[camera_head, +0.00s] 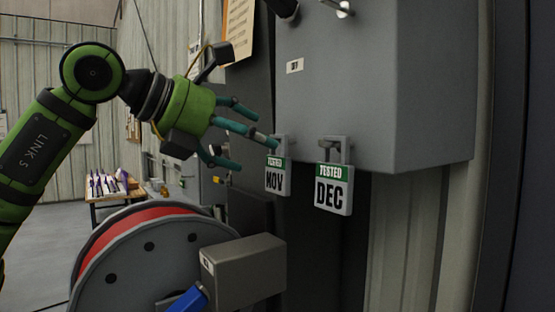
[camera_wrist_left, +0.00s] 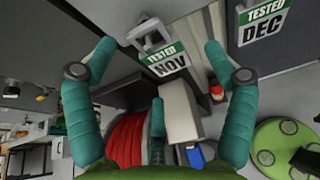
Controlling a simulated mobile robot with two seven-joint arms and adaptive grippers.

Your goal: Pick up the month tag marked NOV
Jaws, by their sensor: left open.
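The NOV tag (camera_head: 276,180) is white with a green TESTED band and hangs from a hook at the lower left edge of the grey cabinet. In the left wrist view the NOV tag (camera_wrist_left: 167,64) lies between the spread fingers, ahead of the palm. The similar DEC tag (camera_head: 333,190) hangs to its right, and also shows in the left wrist view (camera_wrist_left: 263,24). My left gripper (camera_head: 250,152) is open and empty, just left of the NOV tag, its fingers pointing right. One fingertip overlaps the tag's hanger in the head view; contact cannot be told. My right gripper is not in view.
The grey cabinet (camera_head: 390,80) overhangs the tags. Below stand a red and grey reel (camera_head: 150,240) and a grey box (camera_head: 244,268) with a blue part. A clipboard (camera_head: 239,30) hangs at the upper left of the cabinet. A table (camera_head: 105,197) stands farther back.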

